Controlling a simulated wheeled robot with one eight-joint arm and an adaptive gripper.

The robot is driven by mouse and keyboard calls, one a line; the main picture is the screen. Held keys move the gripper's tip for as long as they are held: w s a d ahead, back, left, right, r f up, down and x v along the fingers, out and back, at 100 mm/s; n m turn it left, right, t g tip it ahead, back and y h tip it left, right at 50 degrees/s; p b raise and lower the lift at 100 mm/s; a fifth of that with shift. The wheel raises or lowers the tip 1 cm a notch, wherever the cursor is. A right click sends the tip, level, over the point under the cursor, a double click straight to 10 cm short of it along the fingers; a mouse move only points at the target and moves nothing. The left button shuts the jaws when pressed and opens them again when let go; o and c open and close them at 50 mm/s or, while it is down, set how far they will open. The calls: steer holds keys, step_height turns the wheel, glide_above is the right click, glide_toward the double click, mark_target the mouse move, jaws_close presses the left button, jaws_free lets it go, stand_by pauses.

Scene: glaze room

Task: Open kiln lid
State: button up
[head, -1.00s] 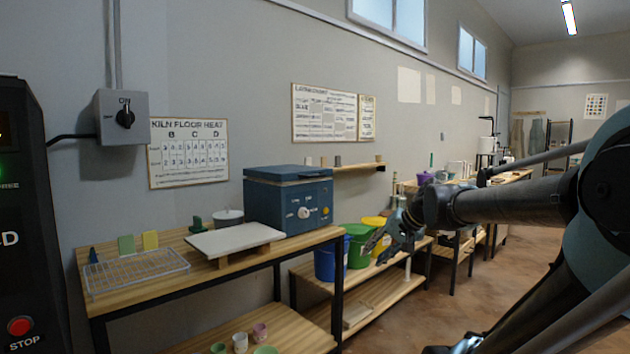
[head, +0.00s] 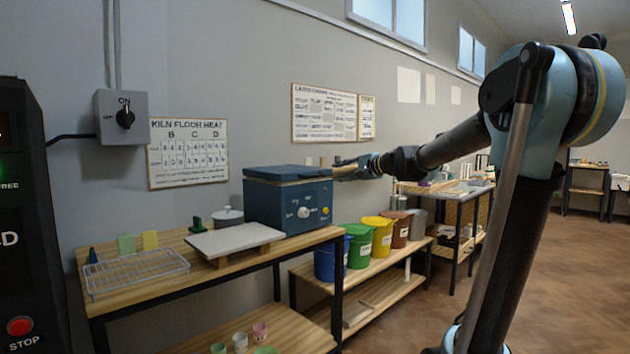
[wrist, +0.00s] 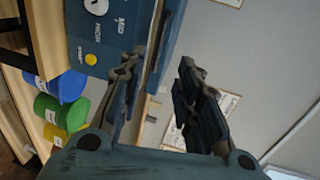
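The blue kiln (head: 283,208) stands on the right end of the wooden bench, with a dial and a yellow button on its front. Its flat blue lid (head: 287,173) is down on the body. My gripper (head: 342,168) is at the lid's right side, about level with it. In the wrist view my gripper (wrist: 158,68) is open, with nothing held between its fingers. The kiln body (wrist: 100,35) shows at upper left there, and the lid (wrist: 168,45) edge runs between and beyond the fingertips. I cannot tell if they touch.
A white slab (head: 235,240) and a wire rack (head: 137,273) lie left of the kiln. Blue (head: 328,262), green (head: 358,247) and yellow (head: 378,232) buckets stand below my gripper. The floor at right is clear.

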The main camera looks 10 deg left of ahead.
mark_target(316, 176)
steer(key=x, duration=1.5)
jaws_close()
